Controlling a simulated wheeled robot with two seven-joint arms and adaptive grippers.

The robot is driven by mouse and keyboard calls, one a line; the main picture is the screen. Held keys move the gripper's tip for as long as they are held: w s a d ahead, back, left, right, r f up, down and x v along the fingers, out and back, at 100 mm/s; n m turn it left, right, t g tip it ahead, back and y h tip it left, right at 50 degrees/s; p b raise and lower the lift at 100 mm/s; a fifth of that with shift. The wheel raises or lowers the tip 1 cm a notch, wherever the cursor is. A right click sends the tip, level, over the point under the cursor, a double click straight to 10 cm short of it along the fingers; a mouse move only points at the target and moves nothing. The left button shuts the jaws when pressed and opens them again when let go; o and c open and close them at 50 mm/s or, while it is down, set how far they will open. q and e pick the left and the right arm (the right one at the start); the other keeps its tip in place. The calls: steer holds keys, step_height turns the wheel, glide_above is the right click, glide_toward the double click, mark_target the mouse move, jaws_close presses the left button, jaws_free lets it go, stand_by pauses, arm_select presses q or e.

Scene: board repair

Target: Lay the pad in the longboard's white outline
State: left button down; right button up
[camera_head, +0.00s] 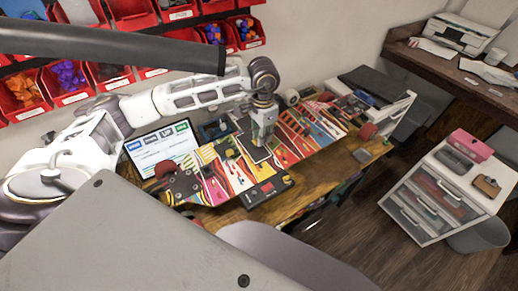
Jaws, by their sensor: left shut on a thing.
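The longboard (215,176) lies across the wooden bench, its deck covered in multicoloured stripes, with red wheels near its ends. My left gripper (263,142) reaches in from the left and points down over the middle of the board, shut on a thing. A dark flat piece (257,155), which looks like the pad, shows right at the fingertips, low over or touching the deck; I cannot tell which. The fingers hide part of it. The white outline cannot be made out clearly at this size. My right gripper is not in view.
A screen (160,148) stands behind the board's left end. Red bins (70,82) line the wall. A dark red and black box (266,190) sits at the board's front edge. A white drawer unit (440,195) stands at right, with open floor between it and the bench.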

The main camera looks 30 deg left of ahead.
mark_target(262, 157)
arm_select(q)
step_height(262, 157, down, 4)
steer(key=shift+s+r, duration=0.1)
steer(key=shift+r, duration=0.15)
steer(key=shift+f+p, duration=0.35)
steer(key=shift+f, duration=0.2)
steer(key=shift+f, duration=0.25)
steer(key=shift+f+p, duration=0.3)
steer(key=shift+f, duration=1.35)
